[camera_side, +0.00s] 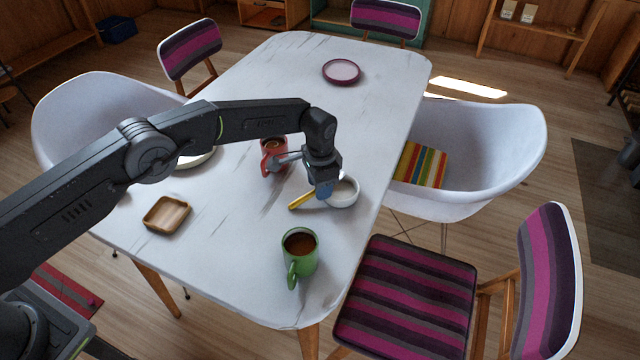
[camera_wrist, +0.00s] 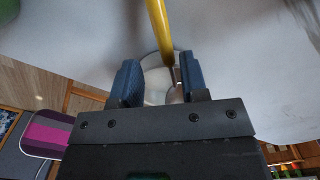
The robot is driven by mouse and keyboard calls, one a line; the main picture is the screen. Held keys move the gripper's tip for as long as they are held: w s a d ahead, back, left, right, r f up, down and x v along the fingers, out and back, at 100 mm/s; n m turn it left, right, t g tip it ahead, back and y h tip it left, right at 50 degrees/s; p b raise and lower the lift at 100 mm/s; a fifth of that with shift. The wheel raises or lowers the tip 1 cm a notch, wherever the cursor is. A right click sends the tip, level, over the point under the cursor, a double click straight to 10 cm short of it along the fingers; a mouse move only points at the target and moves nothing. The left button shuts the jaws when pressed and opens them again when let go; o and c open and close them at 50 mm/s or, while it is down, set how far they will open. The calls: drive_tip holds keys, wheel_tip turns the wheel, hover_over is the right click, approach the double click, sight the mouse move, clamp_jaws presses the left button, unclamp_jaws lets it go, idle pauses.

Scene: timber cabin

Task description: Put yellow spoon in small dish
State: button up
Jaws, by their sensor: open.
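The yellow spoon (camera_side: 302,199) shows its handle sticking out to the left of the small white dish (camera_side: 345,195) in the side view. In the wrist view the yellow handle (camera_wrist: 158,30) crosses the outline of the dish (camera_wrist: 152,72), and its metal end lies over the dish, between my fingers. My gripper (camera_side: 325,192) is open directly at the dish, its two blue fingers (camera_wrist: 160,82) apart on either side of the spoon. My fingers partly hide the spoon's head and dish, so I cannot tell whether the spoon rests on the dish.
A green mug (camera_side: 300,252) stands in front of the dish, and a red mug (camera_side: 272,152) stands behind to the left. A wooden square tray (camera_side: 167,214) lies at left, and a purple-rimmed plate (camera_side: 341,72) at the far end. The white table (camera_side: 375,105) has free room between them.

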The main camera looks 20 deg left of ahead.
drive_tip(key=s+a+r+n+t, duration=0.15)
drive_tip(key=a+r, duration=0.25)
drive_tip(key=r, duration=0.9)
drive_tip(key=s+a+r+n, duration=0.1)
drive_tip(key=s+a+r, duration=0.2)
drive_tip(key=r, duration=1)
drive_tip(key=s+a+r+n+t, duration=0.2)
drive_tip(key=s+a+r, duration=0.55)
drive_tip(key=s, duration=0.25)
drive_tip(key=s+a+f+n+t, duration=0.1)
drive_tip(key=s+a+n, duration=0.1)
drive_tip(key=s, duration=0.9)
drive_tip(key=s+a+f+n+t, duration=0.1)
drive_tip(key=s+a, duration=0.3)
drive_tip(key=s, duration=0.7)
drive_tip(key=shift+a+f+n, duration=0.3)
drive_tip(key=shift+f+n, duration=0.4)
drive_tip(key=shift+n, duration=0.05)
drive_tip(key=c, duration=0.3)
drive_tip(key=shift+c, duration=0.2)
